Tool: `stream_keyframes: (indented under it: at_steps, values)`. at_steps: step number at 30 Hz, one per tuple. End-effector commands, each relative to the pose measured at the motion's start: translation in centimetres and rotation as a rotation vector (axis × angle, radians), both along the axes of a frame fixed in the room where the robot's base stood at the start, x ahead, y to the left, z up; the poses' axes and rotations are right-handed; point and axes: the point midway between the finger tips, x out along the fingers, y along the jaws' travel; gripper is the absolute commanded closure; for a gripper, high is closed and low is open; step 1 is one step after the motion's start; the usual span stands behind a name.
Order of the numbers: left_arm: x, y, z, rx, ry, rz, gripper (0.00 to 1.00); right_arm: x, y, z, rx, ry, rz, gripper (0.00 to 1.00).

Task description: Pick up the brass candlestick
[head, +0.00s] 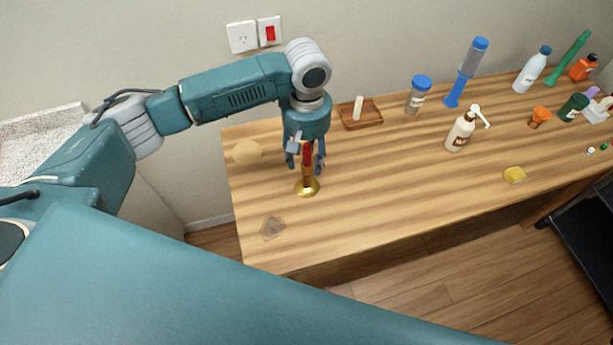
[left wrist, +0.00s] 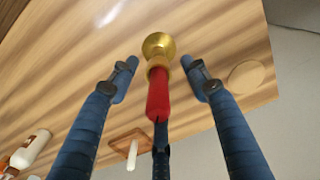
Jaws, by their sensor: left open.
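The brass candlestick (head: 307,188) stands upright on the wooden table near its left end, with a red candle (head: 307,153) in it. My left gripper (head: 306,166) points down over it from above, open, with its fingers spread around the candle. In the left wrist view, the candlestick's round brass base (left wrist: 158,45) and the red candle (left wrist: 158,95) show between the fingers of my left gripper (left wrist: 160,78). The two side fingers look apart from the candle. Whether the third finger touches it I cannot tell. My right gripper is not in view.
A wooden tray (head: 360,115) with a white stick lies behind to the right. A round wooden disc (head: 246,151) lies left of the candlestick, and a flat grey-brown piece (head: 272,228) in front. A pump bottle (head: 460,132) and several bottles stand further right. The table's front middle is clear.

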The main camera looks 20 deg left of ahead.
Motion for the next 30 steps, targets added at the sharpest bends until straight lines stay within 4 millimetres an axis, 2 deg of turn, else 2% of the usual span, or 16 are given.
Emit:
stream_keyframes:
  at_steps: [1, 3, 6, 13, 14, 18, 21, 30]
  values:
    - [-0.1, 0.1, -0.5, 0.001, 0.003, 0.0, 0.53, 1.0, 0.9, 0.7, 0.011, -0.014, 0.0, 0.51]
    - [-0.1, 0.0, -1.6, 0.001, 0.003, -0.001, 0.53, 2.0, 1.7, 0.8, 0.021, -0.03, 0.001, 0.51]
    - [-0.1, 0.0, -2.5, 0.0, 0.0, -0.002, 0.53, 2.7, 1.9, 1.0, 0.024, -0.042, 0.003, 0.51]
    - [0.0, 0.0, -2.8, 0.0, -0.001, -0.002, 0.53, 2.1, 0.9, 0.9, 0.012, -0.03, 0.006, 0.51]
    - [0.0, 0.0, -2.8, 0.0, -0.001, -0.002, 0.55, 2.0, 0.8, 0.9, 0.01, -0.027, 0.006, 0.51]
    - [0.0, 0.0, -2.8, -0.001, -0.001, -0.002, 0.83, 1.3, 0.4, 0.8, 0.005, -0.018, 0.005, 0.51]
    - [0.0, 0.0, -2.8, -0.001, -0.001, -0.002, 1.0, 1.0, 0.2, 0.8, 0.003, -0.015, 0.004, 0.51]
    - [0.0, 0.0, -2.7, -0.001, -0.002, -0.002, 1.0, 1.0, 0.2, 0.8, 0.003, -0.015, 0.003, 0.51]
